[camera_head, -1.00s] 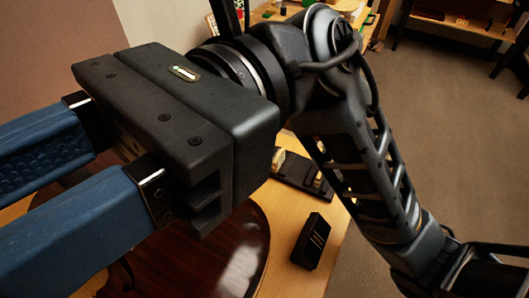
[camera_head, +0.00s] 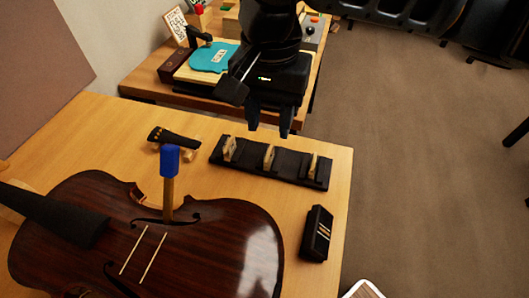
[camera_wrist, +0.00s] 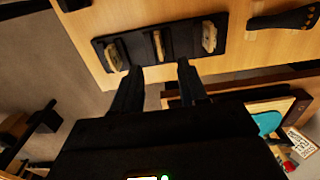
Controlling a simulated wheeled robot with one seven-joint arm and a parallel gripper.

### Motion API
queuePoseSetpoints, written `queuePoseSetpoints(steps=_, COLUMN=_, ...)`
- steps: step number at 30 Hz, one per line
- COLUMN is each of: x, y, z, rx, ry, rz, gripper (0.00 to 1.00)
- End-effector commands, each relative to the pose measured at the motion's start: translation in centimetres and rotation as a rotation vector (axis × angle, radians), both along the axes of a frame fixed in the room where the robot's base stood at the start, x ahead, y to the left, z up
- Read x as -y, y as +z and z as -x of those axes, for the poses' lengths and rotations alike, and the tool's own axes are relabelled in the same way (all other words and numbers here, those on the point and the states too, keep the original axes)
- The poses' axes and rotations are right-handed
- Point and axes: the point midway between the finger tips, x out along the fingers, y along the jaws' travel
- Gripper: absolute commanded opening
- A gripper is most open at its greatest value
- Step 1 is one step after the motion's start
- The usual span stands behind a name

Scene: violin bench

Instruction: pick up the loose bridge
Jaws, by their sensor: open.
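A small pale wooden piece (camera_head: 190,155), which looks like the loose bridge, lies on the bench beside the black tailpiece (camera_head: 176,138). A pale piece also shows near the tailpiece at the top of the wrist view (camera_wrist: 258,8). A black rack (camera_head: 290,177) holds three pale bridges, including a left one (camera_head: 231,149), a middle one (camera_head: 268,157) and a right one (camera_head: 313,166). My gripper (camera_head: 269,120) is open and empty, pointing down near the rack's far side. In the wrist view its fingers (camera_wrist: 158,70) are apart, just short of the rack (camera_wrist: 127,43).
The brown violin (camera_head: 225,245) fills the near left of the bench, with a blue-topped wooden stick (camera_head: 169,165) standing over it. A black slotted block (camera_head: 317,234) sits near the right edge. A second table (camera_head: 165,92) with a teal item stands behind.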

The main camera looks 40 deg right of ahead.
Motion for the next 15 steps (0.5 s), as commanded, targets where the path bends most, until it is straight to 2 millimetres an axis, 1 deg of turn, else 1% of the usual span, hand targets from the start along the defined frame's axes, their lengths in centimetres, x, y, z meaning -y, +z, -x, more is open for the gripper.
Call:
queuePoseSetpoints(steps=3, x=0.0, y=-1.3, z=0.1, rx=-0.004, ry=-0.001, rz=0.0, gripper=0.43)
queuePoseSetpoints(steps=11, x=0.0, y=-3.5, z=0.1, rx=-0.005, ry=-0.002, rz=-0.004, gripper=0.43)
queuePoseSetpoints(steps=15, x=-0.1, y=-5.2, z=0.2, rx=-0.005, ry=-0.002, rz=-0.005, gripper=0.43)
